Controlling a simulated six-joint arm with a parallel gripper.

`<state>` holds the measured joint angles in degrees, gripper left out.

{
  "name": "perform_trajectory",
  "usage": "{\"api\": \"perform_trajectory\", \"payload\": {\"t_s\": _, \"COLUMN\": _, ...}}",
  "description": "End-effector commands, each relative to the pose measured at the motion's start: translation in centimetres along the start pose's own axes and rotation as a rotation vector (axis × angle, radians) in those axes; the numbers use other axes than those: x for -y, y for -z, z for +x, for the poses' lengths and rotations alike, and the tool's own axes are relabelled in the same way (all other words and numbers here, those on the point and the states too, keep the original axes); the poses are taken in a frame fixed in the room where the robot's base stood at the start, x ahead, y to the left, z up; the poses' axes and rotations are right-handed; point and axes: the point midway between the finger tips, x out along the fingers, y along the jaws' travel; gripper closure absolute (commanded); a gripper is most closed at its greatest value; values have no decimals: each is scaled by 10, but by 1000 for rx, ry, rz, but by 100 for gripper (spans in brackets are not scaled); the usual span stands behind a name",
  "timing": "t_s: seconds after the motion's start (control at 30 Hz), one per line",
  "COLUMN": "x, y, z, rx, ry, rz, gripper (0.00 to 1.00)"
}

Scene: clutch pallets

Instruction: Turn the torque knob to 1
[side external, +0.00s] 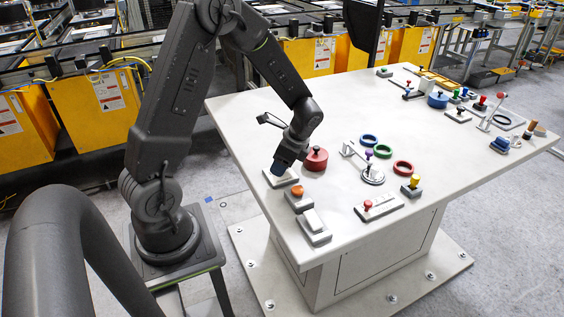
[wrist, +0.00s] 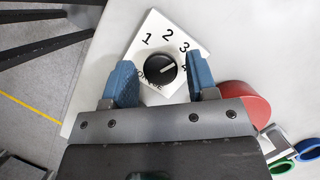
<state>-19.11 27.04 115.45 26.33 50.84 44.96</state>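The black round torque knob (wrist: 160,69) sits on a white square plate (wrist: 148,30) marked 1, 2, 3 and 4, with part of the label hidden by the knob and gripper. A short white mark on the knob points to the upper right, roughly between 3 and 4. My gripper (wrist: 159,60) is open, with one blue finger on each side of the knob and gaps visible between. In the side view my gripper (side external: 278,167) is low over the plate (side external: 281,179) and hides the knob. Whether the fingertips reach down to knob height is unclear.
A red round knob (side external: 316,159) stands close to the right of my gripper. An orange button (side external: 297,191) and a white rocker switch (side external: 314,223) are nearer the table's front edge. Coloured rings and a lever (side external: 367,205) lie farther right.

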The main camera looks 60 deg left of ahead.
Motion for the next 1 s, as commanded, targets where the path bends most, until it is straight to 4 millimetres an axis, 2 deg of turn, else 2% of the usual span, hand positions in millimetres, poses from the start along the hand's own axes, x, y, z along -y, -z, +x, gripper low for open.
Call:
{"api": "perform_trajectory", "payload": {"t_s": 0.07, "x": 0, "y": 0, "z": 0, "rx": 0, "ry": 0, "rz": 0, "gripper": 55}}
{"api": "perform_trajectory", "payload": {"t_s": 0.4, "x": 0, "y": 0, "z": 0, "rx": 0, "ry": 0, "rz": 0, "gripper": 87}}
{"api": "perform_trajectory", "payload": {"t_s": 0.73, "x": 0, "y": 0, "z": 0, "rx": 0, "ry": -18, "rz": -43, "gripper": 88}}
{"api": "perform_trajectory", "payload": {"t_s": 1.0, "x": 2, "y": 0, "z": 0, "rx": 0, "ry": -85, "rz": -203, "gripper": 88}}
